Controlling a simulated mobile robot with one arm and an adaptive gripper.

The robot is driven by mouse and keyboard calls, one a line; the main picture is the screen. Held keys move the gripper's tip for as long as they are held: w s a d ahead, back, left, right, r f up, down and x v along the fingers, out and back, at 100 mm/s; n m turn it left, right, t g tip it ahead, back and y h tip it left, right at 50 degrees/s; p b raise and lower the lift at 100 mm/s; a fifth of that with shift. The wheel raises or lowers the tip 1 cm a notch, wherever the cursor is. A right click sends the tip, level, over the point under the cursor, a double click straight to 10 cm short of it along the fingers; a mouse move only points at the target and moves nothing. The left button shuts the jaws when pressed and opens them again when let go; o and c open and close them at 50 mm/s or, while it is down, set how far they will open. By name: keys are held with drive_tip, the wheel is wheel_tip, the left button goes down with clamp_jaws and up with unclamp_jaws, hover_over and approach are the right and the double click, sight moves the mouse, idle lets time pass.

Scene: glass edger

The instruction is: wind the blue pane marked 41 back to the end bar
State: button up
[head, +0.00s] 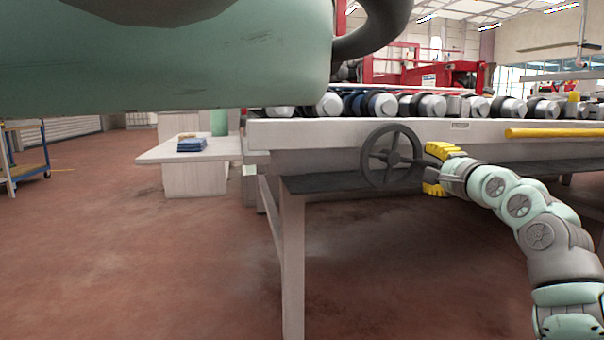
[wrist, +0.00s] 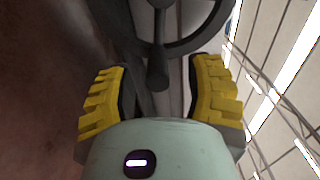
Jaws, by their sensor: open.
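A dark grey handwheel (head: 366,160) is mounted on the front of the long roller table (head: 330,133). In the wrist view the wheel's rim (wrist: 203,38) shows at the top, and its crank handle (wrist: 158,72) points toward me. My gripper (head: 436,168) is at the wheel's right side with yellow fingers spread. In the wrist view my gripper (wrist: 160,95) is open, and the handle end lies between the fingers with gaps on both sides. I cannot make out the blue pane marked 41 or the end bar; my own green body covers the upper left of the head view.
Rollers (head: 430,105) line the table top. A yellow bar (head: 555,132) runs along its front right. A low white side table (head: 160,154) at left carries a blue stack (head: 192,144). A blue cart (head: 30,170) stands far left. The red-brown floor in front is clear.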

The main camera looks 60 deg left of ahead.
drive_tip(key=v, duration=0.9)
drive_tip(key=shift+d, duration=0.25)
drive_tip(key=shift+s, duration=0.1)
